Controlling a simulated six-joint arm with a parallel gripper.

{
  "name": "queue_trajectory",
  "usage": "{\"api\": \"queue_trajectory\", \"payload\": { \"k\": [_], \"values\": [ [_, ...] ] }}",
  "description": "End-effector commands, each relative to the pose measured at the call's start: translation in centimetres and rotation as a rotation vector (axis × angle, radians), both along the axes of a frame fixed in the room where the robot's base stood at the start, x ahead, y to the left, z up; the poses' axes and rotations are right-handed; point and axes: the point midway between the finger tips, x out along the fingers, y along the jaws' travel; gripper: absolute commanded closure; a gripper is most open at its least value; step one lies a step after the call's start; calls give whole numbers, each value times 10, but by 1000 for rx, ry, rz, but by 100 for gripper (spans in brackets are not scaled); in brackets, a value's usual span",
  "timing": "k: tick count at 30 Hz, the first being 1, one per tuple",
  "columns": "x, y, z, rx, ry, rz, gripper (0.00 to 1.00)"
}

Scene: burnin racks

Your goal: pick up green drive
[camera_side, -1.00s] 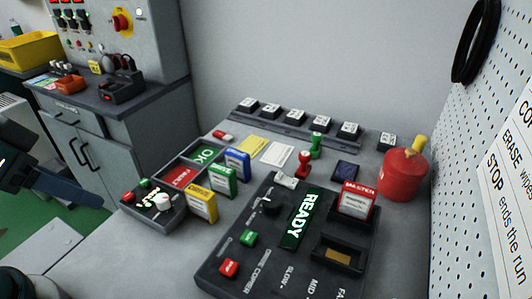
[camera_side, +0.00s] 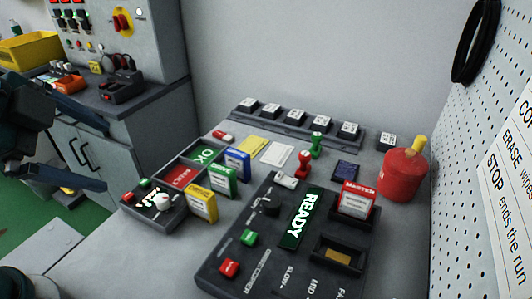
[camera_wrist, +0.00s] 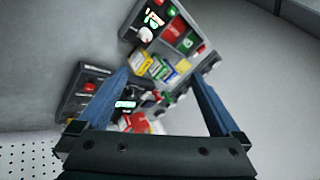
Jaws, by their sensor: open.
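The green drive (camera_side: 222,181) stands upright on the bench, between the yellow drive (camera_side: 202,204) and the blue drive (camera_side: 237,163). In the wrist view the drives are small and blurred, and the green drive seems to be in the row beyond my fingertips. My gripper (camera_side: 107,152) is at the left of the side view, off the bench edge and well apart from the drives. Its two long blue fingers are spread wide with nothing between them. The wrist view shows the open gripper (camera_wrist: 160,78) as well.
A sorting tray (camera_side: 150,217) with lit OK and red sections lies left of the drives. The console (camera_side: 215,268) with a READY display and a red master drive (camera_side: 355,199) stands at right. Stamps (camera_side: 304,163) and a red can (camera_side: 402,176) are behind.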

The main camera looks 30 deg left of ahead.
Motion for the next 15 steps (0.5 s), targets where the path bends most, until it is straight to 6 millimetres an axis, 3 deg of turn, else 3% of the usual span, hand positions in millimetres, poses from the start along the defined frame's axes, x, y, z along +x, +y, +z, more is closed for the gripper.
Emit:
{"api": "queue_trajectory", "payload": {
  "k": [8, 15],
  "values": [
    [56, -6, 11, 454, 0, -628, 0],
    [113, -22, -5, 841, 25, -1206, 0]
  ]
}}
